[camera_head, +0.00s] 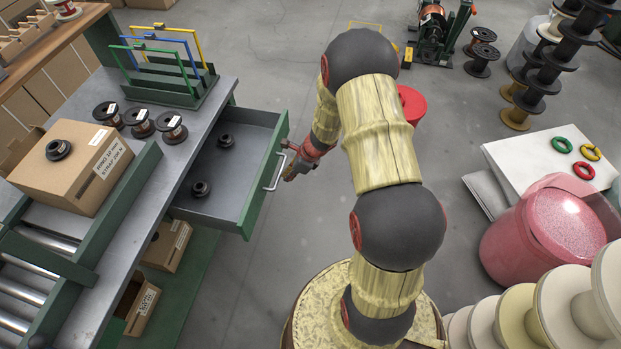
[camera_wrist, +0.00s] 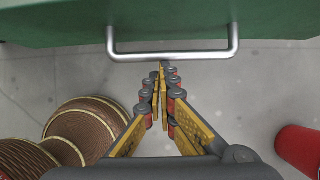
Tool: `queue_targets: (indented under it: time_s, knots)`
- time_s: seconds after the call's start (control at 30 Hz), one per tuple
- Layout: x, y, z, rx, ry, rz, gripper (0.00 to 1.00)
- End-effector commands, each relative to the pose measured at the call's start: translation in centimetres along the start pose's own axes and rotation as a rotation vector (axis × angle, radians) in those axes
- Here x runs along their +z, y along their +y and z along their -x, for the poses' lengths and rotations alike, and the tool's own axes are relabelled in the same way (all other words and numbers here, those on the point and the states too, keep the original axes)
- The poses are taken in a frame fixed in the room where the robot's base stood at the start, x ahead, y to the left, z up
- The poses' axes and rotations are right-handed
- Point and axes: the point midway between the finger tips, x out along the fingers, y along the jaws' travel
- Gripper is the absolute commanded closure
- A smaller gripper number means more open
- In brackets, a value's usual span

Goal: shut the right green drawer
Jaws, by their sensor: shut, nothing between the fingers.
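The right green drawer (camera_head: 262,176) is pulled well out from under the grey workbench top, toward the right. Two small dark spools (camera_head: 226,141) lie inside it. Its silver bar handle (camera_head: 275,172) is on the green front. My gripper (camera_head: 290,175) is just outside the front, close to the handle. In the wrist view the handle (camera_wrist: 172,54) crosses above my fingertips (camera_wrist: 161,68), and the green front (camera_wrist: 170,22) is beyond it. The fingers are together and empty. The tips appear very close to the bar; whether they touch it I cannot tell.
The workbench (camera_head: 143,172) holds a cardboard box (camera_head: 75,165), several dark spools and a green rack (camera_head: 165,80). Cardboard boxes sit beneath it. A red drum (camera_head: 411,103) stands behind my arm. A pink tub (camera_head: 545,235) and pale spools are at the right.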

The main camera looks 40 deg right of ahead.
Motion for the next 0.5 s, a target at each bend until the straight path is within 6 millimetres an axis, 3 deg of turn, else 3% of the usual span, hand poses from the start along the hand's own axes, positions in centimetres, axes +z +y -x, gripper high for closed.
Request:
queue_targets:
  time_s: [0.03, 0.5]
  knots:
    - [1.6, 0.1, -0.5, 0.003, -0.001, 0.008, 1.00]
    - [13.4, 0.0, -6.2, 0.002, 0.000, 0.006, 1.00]
